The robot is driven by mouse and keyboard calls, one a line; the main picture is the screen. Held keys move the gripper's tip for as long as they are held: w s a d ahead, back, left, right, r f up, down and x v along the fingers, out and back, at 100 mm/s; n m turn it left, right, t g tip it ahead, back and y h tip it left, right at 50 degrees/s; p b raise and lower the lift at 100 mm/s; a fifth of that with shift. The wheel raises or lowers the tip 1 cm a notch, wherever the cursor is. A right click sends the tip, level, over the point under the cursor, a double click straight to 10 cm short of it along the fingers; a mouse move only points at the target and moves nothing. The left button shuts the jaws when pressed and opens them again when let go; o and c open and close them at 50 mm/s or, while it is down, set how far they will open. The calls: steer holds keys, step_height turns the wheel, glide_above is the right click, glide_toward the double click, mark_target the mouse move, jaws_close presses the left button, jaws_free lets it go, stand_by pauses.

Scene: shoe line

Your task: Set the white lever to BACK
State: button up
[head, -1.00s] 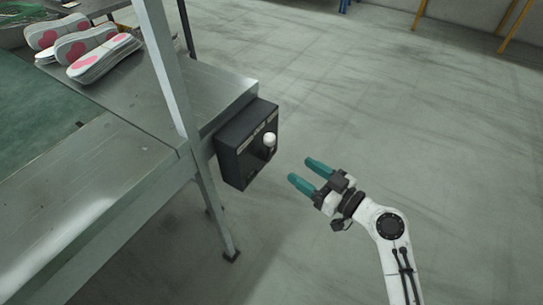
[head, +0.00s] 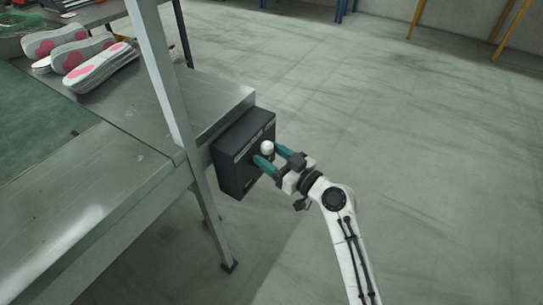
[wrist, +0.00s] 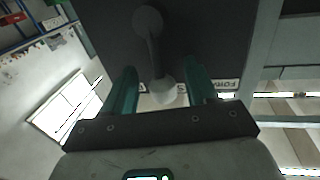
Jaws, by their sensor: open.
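The white lever (head: 267,146) has a round white knob and sticks out of a dark control box (head: 236,168) on the end of the metal table. My gripper (head: 270,157) is open at the box, with its teal fingers on either side of the knob. In the wrist view the lever (wrist: 165,92) shows between the two fingers of my gripper (wrist: 158,90), with a gap on each side. Labels on the box are partly hidden behind the gripper; one label (wrist: 228,84) begins with "FOR".
The metal table (head: 60,215) stands at the left, with a slanted grey post (head: 160,75) close to the box. Several white and pink shoe soles (head: 98,70) lie on it. The floor to the right is clear.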

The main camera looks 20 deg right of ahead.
steer(key=shift+c, duration=0.3)
jaws_close()
stand_by(0.3)
